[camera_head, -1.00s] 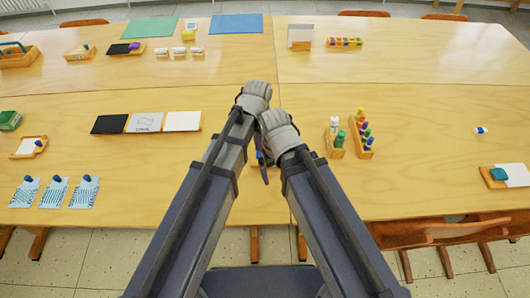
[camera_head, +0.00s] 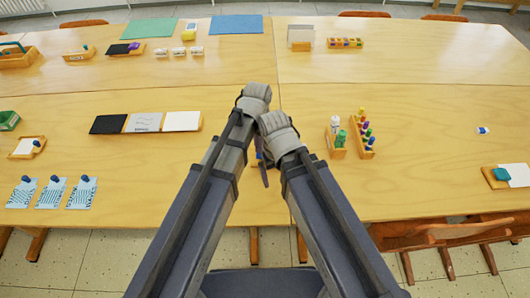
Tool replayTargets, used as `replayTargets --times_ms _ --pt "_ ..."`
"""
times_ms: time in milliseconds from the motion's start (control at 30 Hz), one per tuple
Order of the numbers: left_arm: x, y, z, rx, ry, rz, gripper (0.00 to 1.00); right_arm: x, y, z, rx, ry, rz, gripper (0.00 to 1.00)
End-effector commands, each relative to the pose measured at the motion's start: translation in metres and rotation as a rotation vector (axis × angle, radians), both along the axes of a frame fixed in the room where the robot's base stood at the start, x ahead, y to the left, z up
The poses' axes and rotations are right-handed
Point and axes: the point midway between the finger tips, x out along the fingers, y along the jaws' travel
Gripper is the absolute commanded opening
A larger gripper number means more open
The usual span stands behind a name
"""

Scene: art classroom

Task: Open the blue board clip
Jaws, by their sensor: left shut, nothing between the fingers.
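My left gripper (camera_head: 255,98) is over the middle of the table, at the end of the arm from the left. It is shut and empty. My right gripper (camera_head: 278,132) is just beside it, lower and to the right; its fingers are hidden, so I cannot tell its opening. The arms hide most of what is there. I cannot tell whether this is the blue board clip, or whether a gripper touches it.
A tray with black, grey and white panels (camera_head: 146,123) lies left. Blue-and-white cards (camera_head: 51,195) with blue knobs lie at the front left. Wooden racks with coloured-top bottles (camera_head: 361,140) stand right. A wooden chair (camera_head: 440,235) is at the front right edge. The table between racks and right edge is mostly clear.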

Motion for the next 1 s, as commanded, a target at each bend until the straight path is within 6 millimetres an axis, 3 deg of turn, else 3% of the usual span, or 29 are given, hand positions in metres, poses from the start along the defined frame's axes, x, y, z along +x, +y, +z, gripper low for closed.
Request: replayTargets --times_ms 1000 --pt "0.000 0.000 0.071 0.000 0.001 0.000 0.00 0.000 0.000 0.071 0.000 0.000 0.000 1.00"
